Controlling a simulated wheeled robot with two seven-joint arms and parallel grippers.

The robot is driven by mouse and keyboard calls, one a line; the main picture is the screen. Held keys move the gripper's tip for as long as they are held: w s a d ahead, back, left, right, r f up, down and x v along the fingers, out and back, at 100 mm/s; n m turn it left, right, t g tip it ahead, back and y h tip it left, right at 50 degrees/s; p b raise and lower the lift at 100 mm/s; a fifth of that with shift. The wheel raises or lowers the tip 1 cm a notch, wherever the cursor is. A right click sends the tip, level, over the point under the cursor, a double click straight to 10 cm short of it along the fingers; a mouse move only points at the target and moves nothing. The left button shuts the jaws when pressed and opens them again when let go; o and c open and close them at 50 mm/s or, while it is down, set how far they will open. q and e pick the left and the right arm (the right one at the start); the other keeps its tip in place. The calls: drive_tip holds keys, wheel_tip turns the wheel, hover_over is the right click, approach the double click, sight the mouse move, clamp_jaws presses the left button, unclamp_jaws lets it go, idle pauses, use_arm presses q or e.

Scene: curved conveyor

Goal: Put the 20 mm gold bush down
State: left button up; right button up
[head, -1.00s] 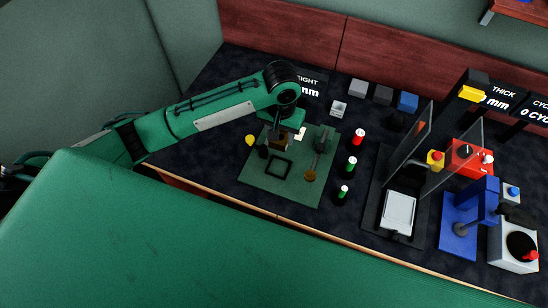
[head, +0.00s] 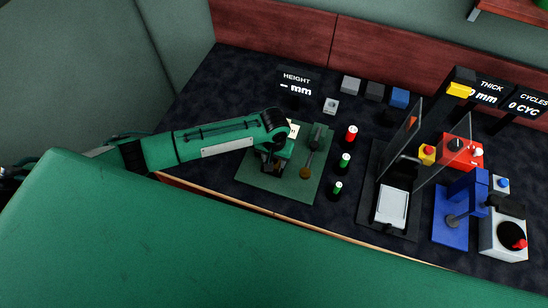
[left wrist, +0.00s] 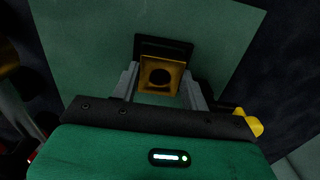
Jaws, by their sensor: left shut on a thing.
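The gold bush (left wrist: 174,88), a square block with a round hole, sits between the two grey fingers of my left gripper (left wrist: 161,88) in the left wrist view. My left gripper (head: 270,167) is shut on it, low over the green mat (head: 300,192). A black square frame (left wrist: 150,44) on the mat shows just beyond the bush and is partly covered by it. I cannot tell whether the bush touches the mat or the frame. In the head view my gripper mostly hides the bush and the frame. My right gripper is in neither view.
A dark upright device with a brass foot (head: 305,173) stands on the mat, right of my gripper. Clear panels (head: 403,137) rise farther right. A yellow knob (left wrist: 254,122) shows beside the gripper.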

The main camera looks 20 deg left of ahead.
use_arm(q)
drive_tip(key=o, duration=1.2)
drive_tip(key=shift+f, duration=0.1)
wheel_tip(320, 180, up, 12)
drive_tip(key=b, duration=0.1)
drive_tip(key=shift+r, duration=0.2)
